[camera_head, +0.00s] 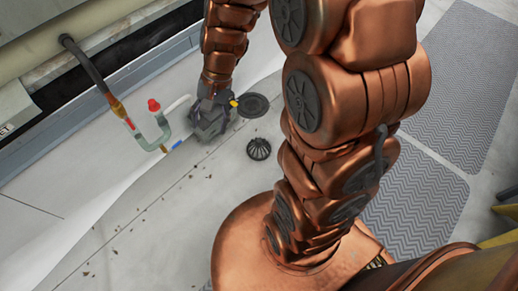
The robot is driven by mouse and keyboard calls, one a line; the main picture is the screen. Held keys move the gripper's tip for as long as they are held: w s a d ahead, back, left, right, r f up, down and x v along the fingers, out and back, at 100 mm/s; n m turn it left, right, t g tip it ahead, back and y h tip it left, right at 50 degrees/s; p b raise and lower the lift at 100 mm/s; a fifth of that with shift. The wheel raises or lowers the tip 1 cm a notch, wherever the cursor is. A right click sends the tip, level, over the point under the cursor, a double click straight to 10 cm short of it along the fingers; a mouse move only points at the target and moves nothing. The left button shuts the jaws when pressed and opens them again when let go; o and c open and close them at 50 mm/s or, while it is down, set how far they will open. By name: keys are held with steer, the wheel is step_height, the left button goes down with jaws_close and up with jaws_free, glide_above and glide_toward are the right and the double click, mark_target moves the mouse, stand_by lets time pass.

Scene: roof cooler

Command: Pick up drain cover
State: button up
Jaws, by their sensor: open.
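A black, ribbed, dome-shaped drain cover (259,149) sits on the grey roof floor near the middle of the view. A flat dark round drain (253,105) lies in the floor just above it in the picture. My gripper (208,120) is dark grey and low near the floor, left of the round drain and up and to the left of the domed cover. It is apart from the cover in the picture. The gripper is open, and I see nothing held in it. Its fingertips are small and partly unclear at this angle.
A grey-green pipe with a red cap (154,105) stands close left of my gripper. A light wall edge runs along the left. Dark debris (118,231) is scattered on the floor at left. Patterned grey mats (425,200) lie at right. Floor around the cover is mostly clear.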

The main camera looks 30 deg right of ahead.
steer(key=w+d+f+m+t+y+b, duration=0.1)
steer(key=w+d+f+m+b, duration=0.15)
steer(key=w+f, duration=0.35)
steer(key=w+d+f+m+t+b, duration=0.1)
steer(key=w+d+f+m, duration=0.15)
steer(key=w+f, duration=0.3)
steer(key=m+t+h+b, duration=0.3)
steer(key=m+b, duration=0.5)
steer(key=m, duration=0.9)
glide_toward(259, 140)
step_height(259, 140, down, 2)
steer(key=shift+w+a+f, duration=0.4)
steer(key=shift+w+f, duration=0.1)
steer(key=shift+f, duration=0.3)
steer(key=shift+b+x, duration=1.3)
steer(key=shift+x, duration=2)
jaws_close()
